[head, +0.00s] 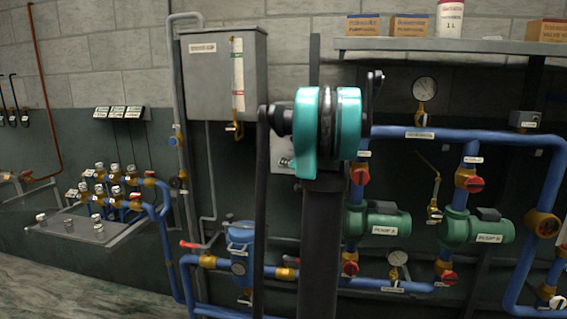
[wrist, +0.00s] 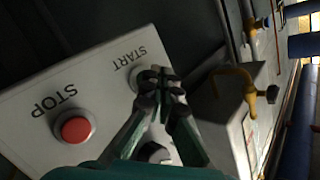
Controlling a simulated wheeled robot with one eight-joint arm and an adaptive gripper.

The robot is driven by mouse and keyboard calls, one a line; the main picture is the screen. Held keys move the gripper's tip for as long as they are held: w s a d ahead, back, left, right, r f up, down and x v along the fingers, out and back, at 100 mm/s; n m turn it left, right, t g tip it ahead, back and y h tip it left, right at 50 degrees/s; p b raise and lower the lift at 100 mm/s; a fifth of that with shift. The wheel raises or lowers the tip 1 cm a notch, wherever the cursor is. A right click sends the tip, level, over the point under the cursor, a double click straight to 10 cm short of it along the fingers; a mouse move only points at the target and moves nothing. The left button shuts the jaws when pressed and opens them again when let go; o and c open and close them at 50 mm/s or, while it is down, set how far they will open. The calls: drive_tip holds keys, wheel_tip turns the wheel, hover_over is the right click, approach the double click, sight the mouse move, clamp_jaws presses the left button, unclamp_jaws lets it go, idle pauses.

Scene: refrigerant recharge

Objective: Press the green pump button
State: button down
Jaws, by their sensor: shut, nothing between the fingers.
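In the wrist view a pale control panel (wrist: 38,132) is seen tilted, with its lettering upside down. The button marked START (wrist: 135,84) shows only part of its pale ring; my fingertips cover its middle, so its green face is hidden. My gripper (wrist: 156,80) is shut and empty, with its tips over the START button. I cannot tell whether they touch it. A red button marked STOP (wrist: 75,128) sits to the left and lower in the picture. In the head view my arm hides most of the panel and my gripper does not show.
A grey box (wrist: 222,115) with a yellow-brown valve fitting (wrist: 236,82) stands close to the right of my gripper in the wrist view. In the head view, pump A (head: 383,226), pump B (head: 485,229) and blue pipes (head: 480,136) stand to the right of my arm.

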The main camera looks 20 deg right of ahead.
drive_tip(key=shift+w+d, duration=0.3)
drive_tip(key=shift+w, duration=0.1)
idle(0.6)
idle(0.3)
drive_tip(key=shift+s+a, duration=0.55)
drive_tip(key=shift+s, duration=0.2)
drive_tip(key=shift+s, duration=0.1)
drive_tip(key=shift+s+a, duration=0.7)
drive_tip(key=shift+s, duration=0.3)
drive_tip(key=shift+s+a, duration=0.7)
drive_tip(key=shift+s, duration=0.3)
drive_tip(key=shift+a, duration=0.1)
